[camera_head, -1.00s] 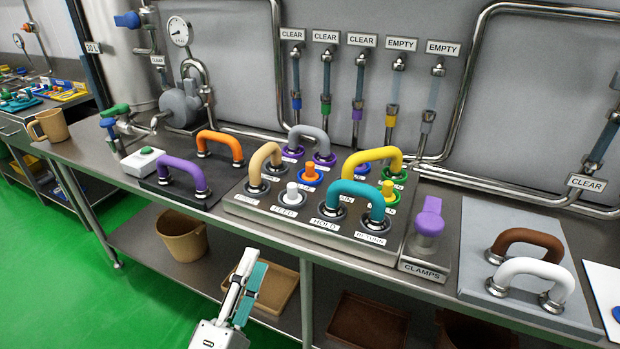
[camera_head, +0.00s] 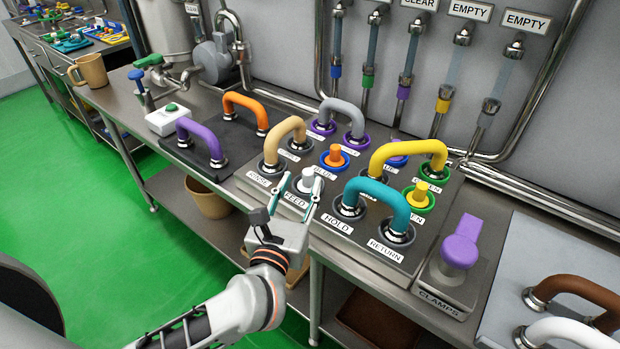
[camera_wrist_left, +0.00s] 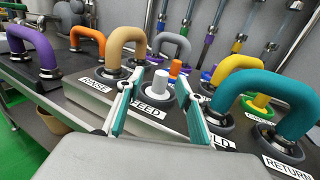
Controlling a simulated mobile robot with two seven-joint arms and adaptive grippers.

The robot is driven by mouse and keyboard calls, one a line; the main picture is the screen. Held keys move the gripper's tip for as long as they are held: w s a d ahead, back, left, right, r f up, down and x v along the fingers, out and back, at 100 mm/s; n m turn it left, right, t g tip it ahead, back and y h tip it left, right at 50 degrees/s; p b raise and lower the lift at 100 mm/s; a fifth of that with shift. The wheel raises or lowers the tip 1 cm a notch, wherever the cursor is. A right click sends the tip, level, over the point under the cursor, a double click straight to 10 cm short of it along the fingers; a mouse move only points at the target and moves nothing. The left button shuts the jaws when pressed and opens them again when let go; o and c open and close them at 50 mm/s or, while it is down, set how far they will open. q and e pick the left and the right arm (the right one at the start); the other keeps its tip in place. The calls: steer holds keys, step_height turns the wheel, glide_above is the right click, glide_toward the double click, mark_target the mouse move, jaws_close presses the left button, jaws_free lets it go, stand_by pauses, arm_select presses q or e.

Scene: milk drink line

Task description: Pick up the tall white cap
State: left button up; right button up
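The tall white cap (camera_head: 308,177) stands upright in a grey ring at the port labelled FEED on the steel panel. It also shows in the left wrist view (camera_wrist_left: 161,78). My left gripper (camera_head: 301,188) is open, with its teal-padded fingers at the front of the FEED port. In the left wrist view the cap appears between the two fingers (camera_wrist_left: 172,88), and nothing is gripped. I cannot tell whether either finger touches the cap. My right gripper is not in view.
A beige hose (camera_head: 285,137) arches left of the cap and a teal hose (camera_head: 378,194) arches to its right. An orange cap (camera_head: 336,154) stands behind it. A yellow cap (camera_head: 422,191) is further right. A purple clamp (camera_head: 461,243) sits beside the panel.

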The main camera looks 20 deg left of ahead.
mark_target(307, 175)
arm_select(q)
steer(key=w, duration=0.5)
steer(key=shift+w+d+f, duration=0.1)
steer(key=shift+w, duration=0.05)
jaws_close()
